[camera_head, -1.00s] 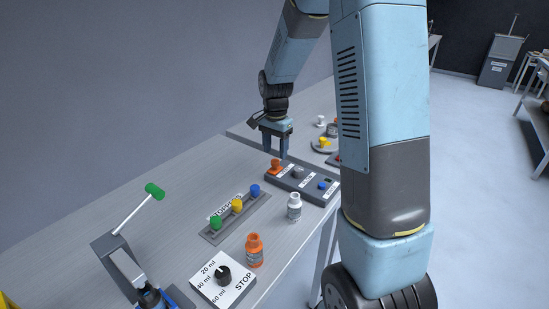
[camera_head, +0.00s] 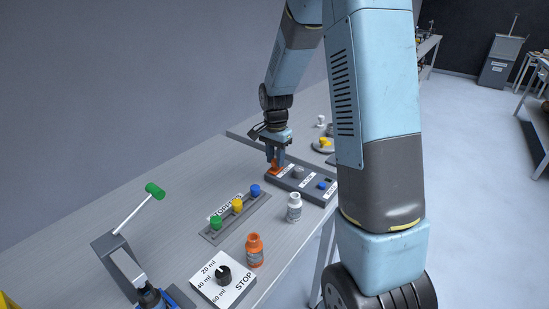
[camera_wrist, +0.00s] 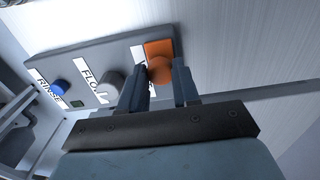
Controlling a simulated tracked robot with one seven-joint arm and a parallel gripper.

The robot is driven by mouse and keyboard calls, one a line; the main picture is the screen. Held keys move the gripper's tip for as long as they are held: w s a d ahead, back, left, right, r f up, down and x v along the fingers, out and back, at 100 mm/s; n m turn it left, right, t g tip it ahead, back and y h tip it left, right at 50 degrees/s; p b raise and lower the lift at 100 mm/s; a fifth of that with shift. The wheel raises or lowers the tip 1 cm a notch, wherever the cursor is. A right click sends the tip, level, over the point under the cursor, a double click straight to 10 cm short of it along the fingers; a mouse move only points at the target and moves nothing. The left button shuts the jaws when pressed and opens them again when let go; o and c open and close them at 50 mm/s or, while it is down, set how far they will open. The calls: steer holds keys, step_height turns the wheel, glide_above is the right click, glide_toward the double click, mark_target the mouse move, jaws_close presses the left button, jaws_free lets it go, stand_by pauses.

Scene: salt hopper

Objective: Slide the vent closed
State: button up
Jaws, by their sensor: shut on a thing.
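A dark grey control panel (camera_head: 312,186) lies on the bench; it also shows in the wrist view (camera_wrist: 65,62). At its left end in the head view is an orange slider with a knob (camera_head: 275,170), which also shows in the wrist view (camera_wrist: 160,50). My gripper (camera_head: 275,161) points down over it, its two fingers on either side of the orange knob and closed on it. The fingers partly hide the knob. The label beside the orange piece is mostly covered, so I cannot read it.
Close to the orange knob on the panel are a grey knob (camera_wrist: 112,80) labelled FLOW and a blue button (camera_wrist: 60,88) labelled RINSE. A white bottle (camera_head: 294,208), a toppings rack (camera_head: 225,226) and an orange bottle (camera_head: 254,250) stand nearer.

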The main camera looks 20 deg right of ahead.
mark_target(285, 164)
jaws_close()
steer(key=shift+d, duration=0.1)
steer(key=shift+w+d, duration=0.8)
steer(key=shift+d, duration=0.3)
steer(key=shift+w+d, duration=0.75)
steer(key=shift+d, duration=0.3)
steer(key=shift+o, duration=1.5)
jaws_free()
steer(key=shift+d, duration=0.1)
steer(key=o, duration=0.3)
step_height(285, 164, up, 14)
steer(key=shift+f, duration=0.15)
